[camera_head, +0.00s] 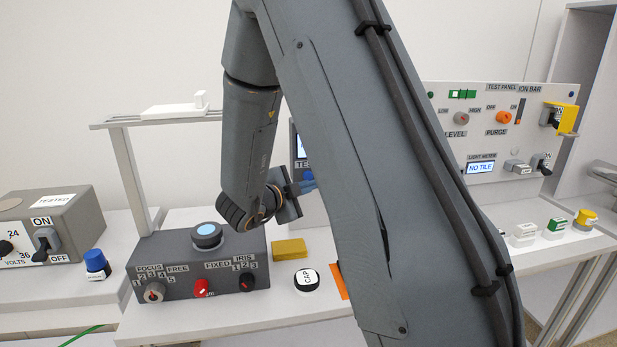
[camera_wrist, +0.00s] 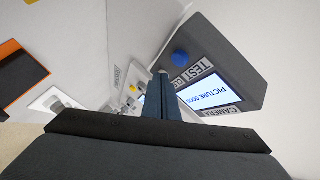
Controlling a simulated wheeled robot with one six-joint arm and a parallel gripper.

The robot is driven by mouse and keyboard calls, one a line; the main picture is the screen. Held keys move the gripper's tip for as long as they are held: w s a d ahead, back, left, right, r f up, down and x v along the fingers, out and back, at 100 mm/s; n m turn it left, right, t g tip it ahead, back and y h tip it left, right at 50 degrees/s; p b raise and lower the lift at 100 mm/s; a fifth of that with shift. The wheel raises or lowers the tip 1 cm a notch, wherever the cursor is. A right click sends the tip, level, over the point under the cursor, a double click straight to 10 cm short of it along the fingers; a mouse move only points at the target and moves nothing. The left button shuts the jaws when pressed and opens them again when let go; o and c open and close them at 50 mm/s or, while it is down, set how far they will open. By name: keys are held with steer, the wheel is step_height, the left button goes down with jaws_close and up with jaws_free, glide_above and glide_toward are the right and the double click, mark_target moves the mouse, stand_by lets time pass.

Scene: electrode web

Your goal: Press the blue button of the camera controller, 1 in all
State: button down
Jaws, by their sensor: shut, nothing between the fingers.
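The camera controller (camera_wrist: 228,58) is a dark grey box in the wrist view, with a lit screen (camera_wrist: 212,97) reading "PICTURE" and a blurred second word. Its round blue button (camera_wrist: 181,57) stands out near a label that begins "TEST". My gripper (camera_wrist: 161,74) is shut and empty, its narrow blue-grey fingers pointing toward the controller. The fingertips appear beside the button in the picture; I cannot tell how far off they are, and no contact is clear. In the head view my arm hides most of the controller (camera_head: 297,140), leaving only its left edge visible.
A grey box with focus and iris knobs (camera_head: 202,262) stands left of my gripper on the bench. A yellow block (camera_head: 289,249) and a cap (camera_head: 306,280) lie near it. A test panel (camera_head: 503,125) stands at the right. A metal frame (camera_head: 131,180) rises at the left.

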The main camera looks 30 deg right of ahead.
steer(key=shift+s+a, duration=0.25)
steer(key=shift+s, duration=0.5)
steer(key=shift+s+a, duration=0.2)
steer(key=shift+s, duration=0.5)
